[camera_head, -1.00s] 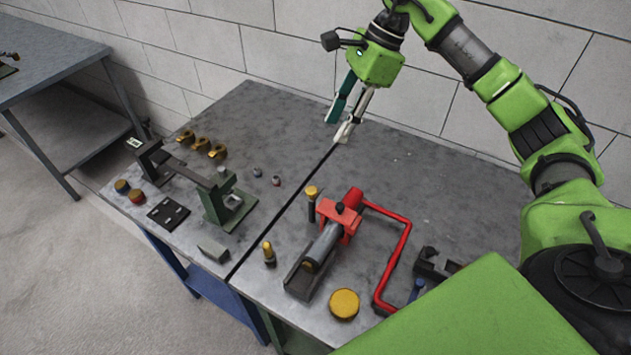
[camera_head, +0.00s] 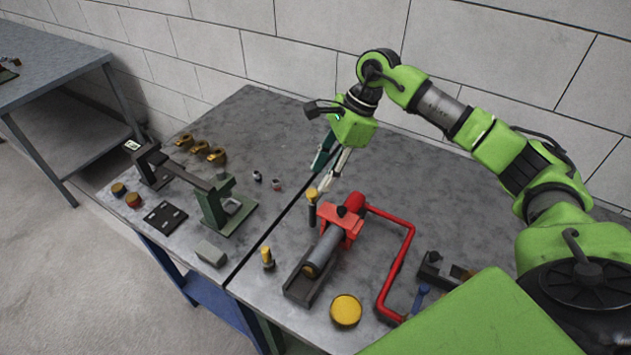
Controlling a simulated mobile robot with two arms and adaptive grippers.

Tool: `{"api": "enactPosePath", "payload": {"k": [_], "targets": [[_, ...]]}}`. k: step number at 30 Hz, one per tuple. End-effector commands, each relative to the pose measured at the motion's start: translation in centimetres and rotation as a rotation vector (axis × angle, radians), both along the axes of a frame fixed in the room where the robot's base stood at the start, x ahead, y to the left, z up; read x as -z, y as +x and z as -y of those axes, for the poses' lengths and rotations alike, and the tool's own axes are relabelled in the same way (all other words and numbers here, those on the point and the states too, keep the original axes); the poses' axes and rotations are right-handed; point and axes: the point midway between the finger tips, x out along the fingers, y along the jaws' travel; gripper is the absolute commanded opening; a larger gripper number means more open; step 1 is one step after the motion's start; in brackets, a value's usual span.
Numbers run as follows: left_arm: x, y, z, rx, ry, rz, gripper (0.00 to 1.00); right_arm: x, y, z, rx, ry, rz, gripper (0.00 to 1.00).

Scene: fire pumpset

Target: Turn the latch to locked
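No part is clearly recognisable as the latch. A red clamp bracket (camera_head: 340,222) with a dark knob on top stands on the right bench, over a grey cylinder (camera_head: 322,250) lying in a dark cradle. A yellow-topped dark pin (camera_head: 312,207) stands upright just left of the bracket. My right gripper (camera_head: 321,181) is above the bench, behind the pin and bracket in the picture. Its teal and pale fingers point down, apart, with nothing seen between them. My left gripper is not in view.
A bent red pipe (camera_head: 409,245) and a yellow disc (camera_head: 345,310) lie near the bracket. A green stand with a dark arm (camera_head: 216,203) and several brass fittings (camera_head: 201,147) occupy the left bench. The right bench's back is clear.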

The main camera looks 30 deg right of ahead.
Motion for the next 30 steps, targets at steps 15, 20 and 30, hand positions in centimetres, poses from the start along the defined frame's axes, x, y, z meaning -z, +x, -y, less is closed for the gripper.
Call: {"api": "enactPosePath", "payload": {"k": [15, 20, 30], "targets": [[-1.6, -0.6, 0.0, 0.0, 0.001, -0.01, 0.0, 4.7, 0.5, -1.9, 0.001, 0.0, 0.0, 0.37], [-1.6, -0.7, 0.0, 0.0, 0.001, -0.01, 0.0, 4.7, 0.5, -1.9, 0.001, 0.0, 0.001, 0.37], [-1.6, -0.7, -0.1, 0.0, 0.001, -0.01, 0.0, 4.7, 0.5, -1.9, 0.002, 0.0, 0.0, 0.0]]}}
